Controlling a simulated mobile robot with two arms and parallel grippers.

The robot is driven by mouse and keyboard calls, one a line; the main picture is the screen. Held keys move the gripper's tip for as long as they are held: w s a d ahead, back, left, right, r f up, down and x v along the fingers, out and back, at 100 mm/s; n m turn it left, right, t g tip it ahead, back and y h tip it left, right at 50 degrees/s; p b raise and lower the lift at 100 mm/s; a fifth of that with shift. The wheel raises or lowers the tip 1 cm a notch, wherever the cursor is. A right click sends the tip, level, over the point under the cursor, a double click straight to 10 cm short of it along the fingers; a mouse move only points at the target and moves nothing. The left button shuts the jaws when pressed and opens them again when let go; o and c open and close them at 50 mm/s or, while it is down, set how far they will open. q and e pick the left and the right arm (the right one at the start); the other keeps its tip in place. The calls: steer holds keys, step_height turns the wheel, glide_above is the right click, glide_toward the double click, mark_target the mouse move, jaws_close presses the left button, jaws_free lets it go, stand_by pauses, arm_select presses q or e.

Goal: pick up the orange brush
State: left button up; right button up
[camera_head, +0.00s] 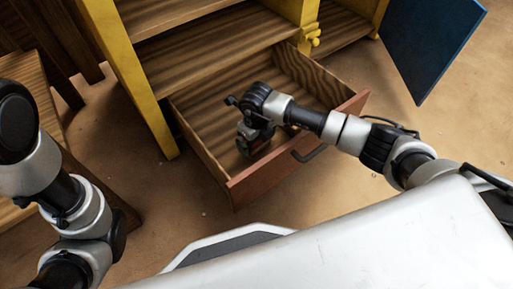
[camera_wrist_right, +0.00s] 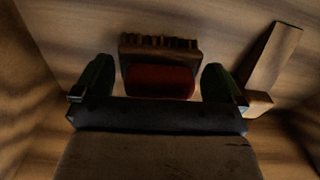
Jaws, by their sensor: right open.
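A brush (camera_wrist_right: 160,82) lies on the wooden drawer floor in the right wrist view. It looks dark red-orange in the shade, with a brown toothed edge at its far side. My right gripper (camera_head: 252,143) reaches down into the open drawer. Its two dark green fingers stand apart on the left and right of the brush, with a gap visible on each side. In the head view the brush is hidden behind the gripper and wrist. My left arm shows at the left edge of the head view, but its gripper is out of frame.
The pulled-out drawer (camera_head: 247,187) has a reddish front with a dark handle (camera_head: 309,154). A wooden angled piece (camera_wrist_right: 272,62) lies right of the brush. The yellow cabinet (camera_head: 140,80) rises behind, with a blue door (camera_head: 432,45) open at right. Drawer walls are close around my gripper.

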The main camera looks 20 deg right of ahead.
steer(key=shift+f, duration=0.6)
steer(key=shift+r, duration=0.1)
steer(key=shift+c, duration=0.2)
steer(key=c, duration=0.7)
steer(key=shift+r, duration=0.1)
